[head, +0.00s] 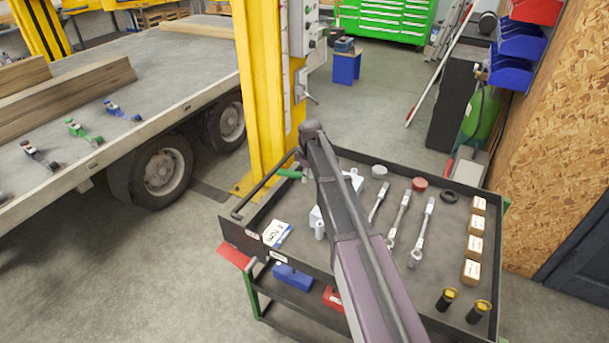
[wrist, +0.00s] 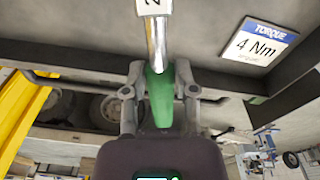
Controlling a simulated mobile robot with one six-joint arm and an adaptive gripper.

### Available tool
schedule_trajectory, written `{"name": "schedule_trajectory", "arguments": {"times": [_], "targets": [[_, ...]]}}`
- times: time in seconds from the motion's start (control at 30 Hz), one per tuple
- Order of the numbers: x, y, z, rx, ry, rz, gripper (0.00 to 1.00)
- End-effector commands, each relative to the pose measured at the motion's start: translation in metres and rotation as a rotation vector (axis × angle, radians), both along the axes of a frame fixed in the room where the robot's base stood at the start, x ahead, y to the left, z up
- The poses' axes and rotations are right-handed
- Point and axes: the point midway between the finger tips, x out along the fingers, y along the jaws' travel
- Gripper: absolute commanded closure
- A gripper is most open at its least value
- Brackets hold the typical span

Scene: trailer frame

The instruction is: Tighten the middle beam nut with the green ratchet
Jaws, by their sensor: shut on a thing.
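The green ratchet shows in the wrist view as a green handle (wrist: 160,98) with a chrome shaft (wrist: 156,44) running up to a white label. My gripper (wrist: 160,78) is shut on the green handle, one finger on each side. In the head view a green handle end (head: 288,173) sticks out left of my arm over the trolley; my arm hides most of the gripper. A green fitting (head: 82,132) is the middle one of the coloured row on the trailer edge. The nut itself is too small to make out.
The black trolley tray (head: 240,237) holds a torque card (head: 277,233), silver wrenches (head: 422,230), several boxes (head: 476,225) and yellow-topped cups (head: 479,311). A yellow post (head: 262,90) stands between trolley and trailer bed (head: 165,60). Left of the trolley the floor (head: 150,270) is clear.

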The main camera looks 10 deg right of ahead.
Motion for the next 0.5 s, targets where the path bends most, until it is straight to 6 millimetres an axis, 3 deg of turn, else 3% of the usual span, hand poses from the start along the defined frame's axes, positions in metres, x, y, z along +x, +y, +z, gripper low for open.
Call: {"name": "schedule_trajectory", "arguments": {"times": [0.5], "targets": [[-0.0002,-0.0001,0.0046,0.0,0.0,0.0,1.0]]}}
